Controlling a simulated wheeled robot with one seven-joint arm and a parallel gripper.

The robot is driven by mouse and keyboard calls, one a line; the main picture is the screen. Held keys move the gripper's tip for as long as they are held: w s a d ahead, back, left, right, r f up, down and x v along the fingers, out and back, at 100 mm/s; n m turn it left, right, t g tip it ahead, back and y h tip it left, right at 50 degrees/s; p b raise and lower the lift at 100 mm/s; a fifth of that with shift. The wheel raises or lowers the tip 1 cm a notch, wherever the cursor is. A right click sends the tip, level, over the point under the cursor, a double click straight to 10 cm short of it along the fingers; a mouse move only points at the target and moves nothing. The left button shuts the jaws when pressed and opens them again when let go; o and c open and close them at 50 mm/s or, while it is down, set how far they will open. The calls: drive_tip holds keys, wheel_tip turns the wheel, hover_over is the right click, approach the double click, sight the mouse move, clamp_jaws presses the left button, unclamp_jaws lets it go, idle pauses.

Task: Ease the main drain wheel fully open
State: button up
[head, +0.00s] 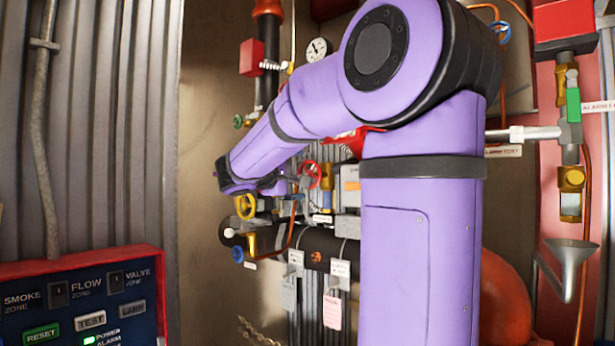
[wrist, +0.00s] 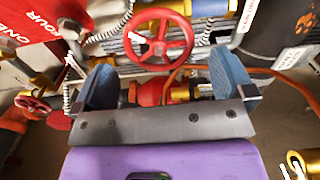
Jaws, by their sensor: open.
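A red handwheel (wrist: 160,35) with several spokes and a pale mark on its rim is at the top centre of the wrist view. No readable tag shows which wheel is the main drain. My gripper (wrist: 162,66) is open, its two blue-grey fingers apart and empty. The wheel lies beyond the fingertips, between their lines, and I see no contact. In the head view, a red wheel (head: 311,173) sits among the pipe fittings, just right of my gripper, which is largely hidden by my purple arm.
Tags (head: 333,310) hang below a black pipe. An orange tube (wrist: 255,72) crosses right of the fingers. Another red wheel (wrist: 32,103) is at left in the wrist view.

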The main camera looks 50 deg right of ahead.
drive_tip(key=shift+w+a, duration=0.15)
drive_tip(key=shift+a, duration=1.95)
drive_tip(key=s+a+f+t+y, duration=0.3)
drive_tip(key=s+a+f+y, duration=0.5)
drive_tip(key=a+f, duration=0.3)
drive_tip(key=s+a+f+t+y, duration=0.3)
drive_tip(key=s+a+f+y, duration=0.5)
drive_tip(key=a, duration=0.8)
wheel_tip(320, 180, down, 3)
drive_tip(key=shift+s+r+y, duration=0.1)
drive_tip(key=shift+s+y, duration=0.05)
drive_tip(key=shift+y, duration=0.85)
